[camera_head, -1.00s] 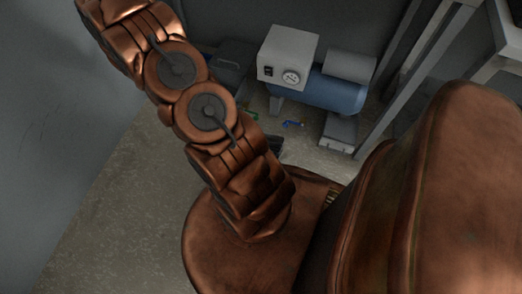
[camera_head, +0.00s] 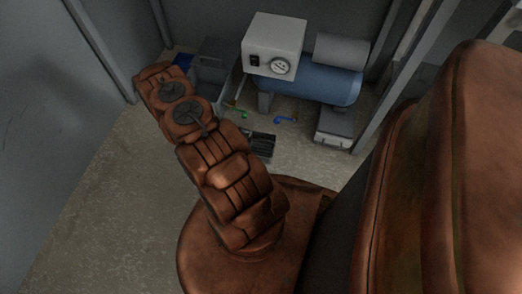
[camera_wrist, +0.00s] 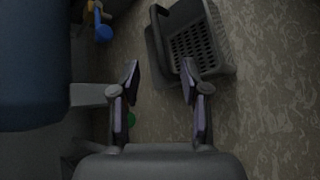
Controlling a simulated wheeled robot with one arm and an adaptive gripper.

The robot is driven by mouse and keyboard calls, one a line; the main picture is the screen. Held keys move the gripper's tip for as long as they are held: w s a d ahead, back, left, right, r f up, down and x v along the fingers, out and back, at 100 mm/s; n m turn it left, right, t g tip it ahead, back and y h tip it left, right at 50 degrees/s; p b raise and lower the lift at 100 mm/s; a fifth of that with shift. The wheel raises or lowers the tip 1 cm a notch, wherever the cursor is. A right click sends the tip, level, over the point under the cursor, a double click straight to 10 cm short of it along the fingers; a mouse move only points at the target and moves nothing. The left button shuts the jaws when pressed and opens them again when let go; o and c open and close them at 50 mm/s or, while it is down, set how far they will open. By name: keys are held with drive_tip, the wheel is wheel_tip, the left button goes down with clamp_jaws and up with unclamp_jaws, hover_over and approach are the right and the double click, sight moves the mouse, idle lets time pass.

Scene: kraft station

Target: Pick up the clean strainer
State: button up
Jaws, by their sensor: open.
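A dark grey perforated basket with a handle, which looks like the strainer (camera_wrist: 228,55), lies on the floor at the upper right of the wrist view. I see no clear dirt on it, but the light is dim. In the head view the strainer (camera_head: 263,146) shows as a small dark slatted shape just right of my arm. My gripper (camera_wrist: 160,76) is open and empty, its fingers apart. In the wrist view, the right fingertip overlaps the basket's lower left edge; I cannot tell the height between them. In the head view my arm hides the gripper.
A blue compressor tank (camera_head: 315,84) with a white box (camera_head: 274,38) on top stands behind; the tank (camera_wrist: 35,65) fills the wrist view's left. A blue tool (camera_head: 284,120) and a green piece (camera_head: 243,114) lie on the floor. A grey bin (camera_head: 208,72) stands farther left.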

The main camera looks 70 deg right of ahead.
sight(260, 140)
drive_tip(key=shift+s+r+b+x, duration=0.15)
drive_tip(key=shift+b+x, duration=0.55)
drive_tip(key=shift+x, duration=1.45)
drive_tip(key=shift+s+r+b+x, duration=0.15)
drive_tip(key=shift+b+x, duration=0.55)
drive_tip(key=shift+x, duration=1.5)
drive_tip(key=shift+a, duration=0.2)
drive_tip(key=shift+c, duration=0.2)
drive_tip(key=shift+f, duration=0.1)
clamp_jaws()
